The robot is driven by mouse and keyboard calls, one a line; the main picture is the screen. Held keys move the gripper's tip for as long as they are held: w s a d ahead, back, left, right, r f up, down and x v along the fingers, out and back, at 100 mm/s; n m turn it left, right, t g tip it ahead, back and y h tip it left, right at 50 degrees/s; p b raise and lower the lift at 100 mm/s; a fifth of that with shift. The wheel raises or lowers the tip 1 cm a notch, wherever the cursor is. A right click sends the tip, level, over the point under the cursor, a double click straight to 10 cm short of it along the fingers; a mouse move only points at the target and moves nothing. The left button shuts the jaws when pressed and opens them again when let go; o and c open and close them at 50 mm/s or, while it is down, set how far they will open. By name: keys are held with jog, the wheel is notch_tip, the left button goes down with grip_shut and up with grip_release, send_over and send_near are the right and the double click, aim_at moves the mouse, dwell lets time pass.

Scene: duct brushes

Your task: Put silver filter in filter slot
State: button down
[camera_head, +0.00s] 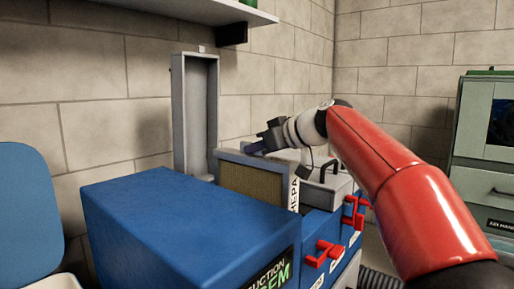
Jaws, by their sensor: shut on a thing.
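The silver filter (238,157) is a flat panel with a grey metal frame and a tan pleated face. It stands upright behind the large blue machine housing (180,215), and its lower part is hidden by that housing. My gripper (254,149) is at the filter's top edge and is shut on it. My red arm reaches in from the right. A white label reading HEPA (294,194) shows at the filter's right. The filter slot's opening is not clearly visible, so I cannot tell how far the filter is inside it.
A tall grey open panel (196,118) stands upright behind the filter, near the wall. Red latches (323,253) project from the blue machine's front. A grey lid with a black handle (328,171) is at the right. A shelf (190,12) hangs above, and a green cabinet (487,160) stands far right.

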aim_at(280, 161)
jog(key=shift+f+b, duration=2.25)
jog(key=shift+f, duration=3.95)
jog(key=c, duration=1.4)
grip_release()
jog(key=shift+f, duration=0.15)
jog(key=shift+d, duration=0.1)
jog(key=v, duration=0.3)
jog(key=r+v, duration=0.1)
jog(key=v, duration=0.4)
jog(key=shift+r, duration=0.55)
jog(key=shift+s+r+p, duration=0.2)
jog(key=shift+r+p, duration=0.15)
jog(key=shift+r, duration=0.2)
notch_tip(280, 161, up, 5)
jog(key=p, duration=0.3)
jog(key=shift+f, duration=0.2)
